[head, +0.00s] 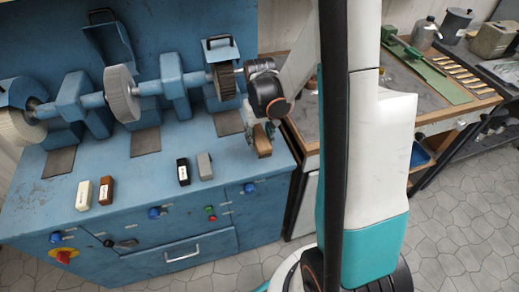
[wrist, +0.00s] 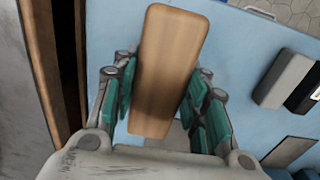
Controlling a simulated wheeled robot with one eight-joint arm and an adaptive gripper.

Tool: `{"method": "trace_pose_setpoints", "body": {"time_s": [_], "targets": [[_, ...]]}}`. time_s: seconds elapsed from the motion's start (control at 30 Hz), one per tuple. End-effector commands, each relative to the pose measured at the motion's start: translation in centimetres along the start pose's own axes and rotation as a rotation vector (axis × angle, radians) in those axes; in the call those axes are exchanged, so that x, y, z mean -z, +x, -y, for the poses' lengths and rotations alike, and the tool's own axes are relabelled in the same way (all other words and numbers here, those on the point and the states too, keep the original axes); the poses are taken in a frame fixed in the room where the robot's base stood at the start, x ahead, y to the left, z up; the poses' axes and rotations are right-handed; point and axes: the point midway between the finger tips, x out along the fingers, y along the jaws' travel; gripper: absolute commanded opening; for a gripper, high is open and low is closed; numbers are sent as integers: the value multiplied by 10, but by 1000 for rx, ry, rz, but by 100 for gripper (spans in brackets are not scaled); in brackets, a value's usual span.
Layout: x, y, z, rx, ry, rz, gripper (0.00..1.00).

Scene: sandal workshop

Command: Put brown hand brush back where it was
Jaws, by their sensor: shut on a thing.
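The brown hand brush (wrist: 168,60) shows its plain wooden back in the wrist view, lengthwise between the green finger pads. My gripper (wrist: 163,98) is shut on it, with pads on both sides. In the head view the brush (head: 263,142) is a small brown shape at the right end of the blue grinding machine's top, under my gripper (head: 261,132). Its bristles are hidden, and I cannot tell whether it touches the surface.
The blue machine (head: 140,185) carries grinding and brush wheels (head: 121,93) behind. A wooden workbench (head: 312,128) stands to the right.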

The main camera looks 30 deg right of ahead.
Motion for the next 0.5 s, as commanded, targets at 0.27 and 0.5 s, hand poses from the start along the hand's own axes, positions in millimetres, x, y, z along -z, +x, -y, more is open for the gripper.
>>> {"method": "trace_pose_setpoints", "body": {"time_s": [0.27, 0.5], "targets": [[0, 25, 0, 0, 0, 0, 21], [0, 47, 0, 0, 0, 0, 21]]}}
